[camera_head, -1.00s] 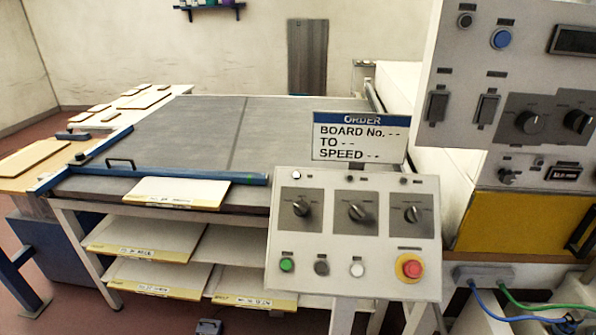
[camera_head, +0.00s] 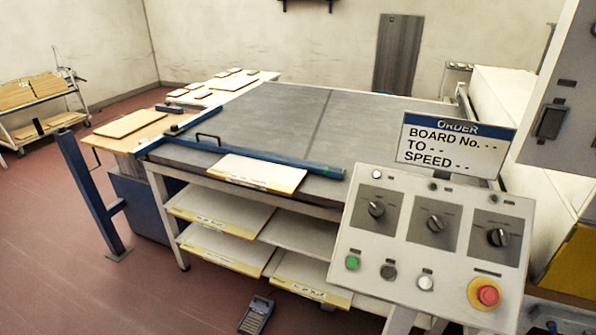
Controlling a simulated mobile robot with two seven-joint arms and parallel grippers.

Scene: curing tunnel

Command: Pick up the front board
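A white board with a yellow labelled front edge (camera_head: 258,172) lies on the front edge of the grey-topped table (camera_head: 290,117), in front of the blue bar (camera_head: 262,158). Several similar boards lie on the shelves below, among them an upper left one (camera_head: 222,210), a lower left one (camera_head: 228,248) and a lower right one (camera_head: 310,277). Their label text is too small to read. A tan board (camera_head: 130,123) lies on the side table at the left. Neither of my grippers shows in the head view.
The control panel (camera_head: 432,238) with knobs, buttons and a red stop knob stands at the front right, under the order sign (camera_head: 452,145). A foot pedal (camera_head: 257,314) lies on the floor. A blue post (camera_head: 88,190) and a cart (camera_head: 40,105) stand left. The left floor is clear.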

